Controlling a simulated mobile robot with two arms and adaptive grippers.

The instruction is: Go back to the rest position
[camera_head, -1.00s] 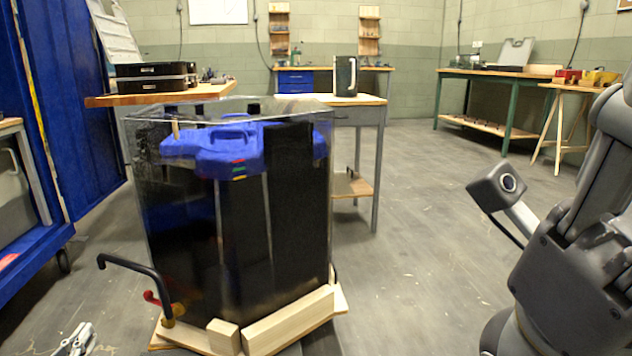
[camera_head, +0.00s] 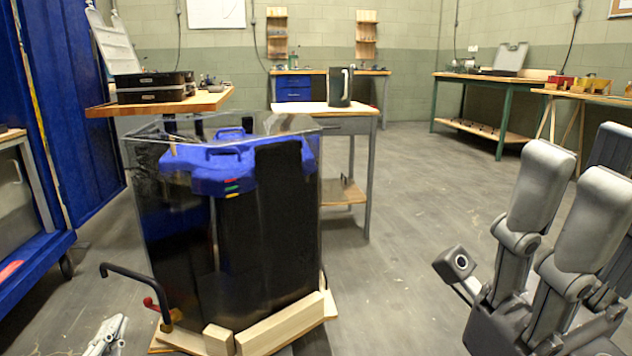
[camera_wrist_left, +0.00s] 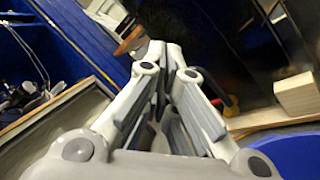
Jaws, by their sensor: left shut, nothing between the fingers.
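My left gripper (camera_head: 118,322) shows small at the bottom left of the head view, beside the black tap handle of the tank and apart from it. In the left wrist view its fingers (camera_wrist_left: 164,52) come together at the tips with nothing between them. My right gripper (camera_head: 575,190) stands large at the right of the head view, its grey fingers pointing up over open floor. It is partly cut off by the frame edge, and its jaw opening is unclear.
A clear tank (camera_head: 222,285) with a blue-topped insert (camera_head: 222,168) stands on a wooden base. A blue cabinet (camera_head: 75,110) is at left. A wooden table (camera_head: 300,108) with a dark jug (camera_head: 340,88) is behind the tank. The floor (camera_head: 410,220) right of the tank is clear.

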